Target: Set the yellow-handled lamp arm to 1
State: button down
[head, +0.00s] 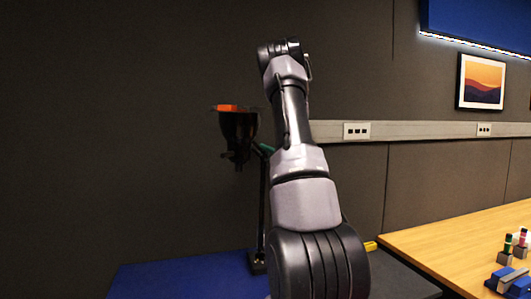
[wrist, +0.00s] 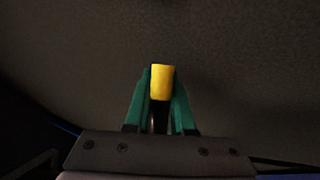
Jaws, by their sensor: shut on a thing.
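The yellow handle (wrist: 162,82) stands between the two green fingers of my gripper (wrist: 162,98) in the wrist view. The fingers are shut on it, one on each side, and its top sticks up above their tips. In the head view the dark lamp head (head: 238,127), orange inside, is left of my arm. A thin dark post (head: 262,205) stands below it on a base. A small green piece shows beside the post, probably a fingertip; my arm hides the rest of the gripper and the handle. No scale or number mark is readable.
A blue surface (head: 180,279) lies under the lamp. A wooden table (head: 460,240) is at the right, with markers and a blue holder (head: 506,279) on it. A small yellow item (head: 370,246) lies by the table's edge. A dark panel wall stands behind.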

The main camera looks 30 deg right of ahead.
jog(key=m+h, duration=0.1)
jog(key=s+d+m+h, duration=0.1)
jog(key=h, duration=0.1)
jog(key=shift+s+d+h, duration=0.1)
jog(key=shift+s+h, duration=0.05)
jog(key=shift+h, duration=0.15)
jog(key=c, duration=0.8)
grip_release()
jog(key=shift+o, duration=0.2)
jog(key=v, duration=1.1)
jog(key=shift+f, duration=0.2)
